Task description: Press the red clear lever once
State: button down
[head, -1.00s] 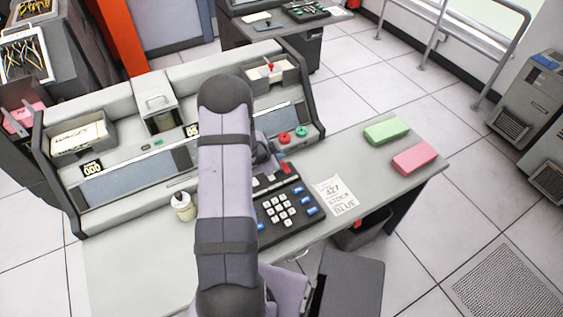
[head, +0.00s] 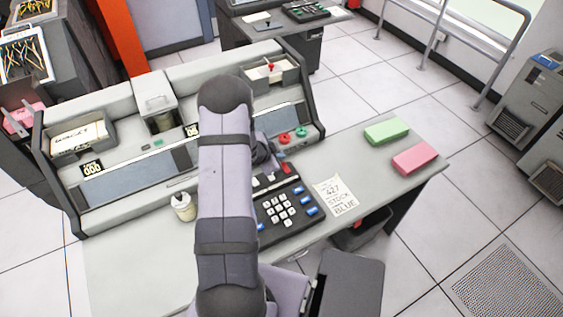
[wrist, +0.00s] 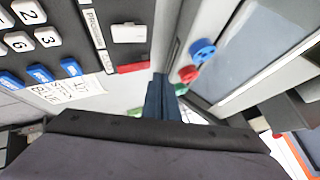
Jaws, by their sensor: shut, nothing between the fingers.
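The keypad unit (head: 281,208) sits on the desk, with a short red lever (head: 286,168) at its far right corner. In the wrist view the lever is a red bar (wrist: 133,67) beside a pale key, with a partly readable label next to it. My gripper (wrist: 160,84) shows there as two dark blue fingers pressed together with nothing between them. Its tips appear just to the right of the red bar, with a small gap in the picture; their height above it is unclear. In the head view my arm hides part of the keypad and most of the gripper.
Red (head: 285,139) and green (head: 302,132) round buttons sit on the console near the gripper; a blue one (wrist: 203,50) shows in the wrist view. A note (head: 336,196), green card block (head: 387,130) and pink block (head: 415,158) lie to the right. A cup (head: 183,207) stands left.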

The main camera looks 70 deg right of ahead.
jog(key=shift+f, duration=0.15)
jog(key=shift+f+b, duration=0.3)
jog(key=shift+b, duration=0.1)
jog(key=shift+s+a+f+b, duration=0.1)
jog(key=shift+f+b, duration=0.2)
jog(key=shift+f, duration=0.1)
dwell(0.9)
jog(key=shift+s+a+f+b, duration=0.1)
jog(key=shift+a+f+b, duration=0.2)
jog(key=shift+f, duration=0.25)
dwell(0.5)
jog(key=shift+r, duration=0.1)
jog(key=shift+d+r+p, duration=0.15)
jog(key=shift+r+p, duration=0.45)
jog(key=shift+p, duration=0.1)
jog(key=shift+r, duration=0.45)
jog(key=shift+d, duration=0.1)
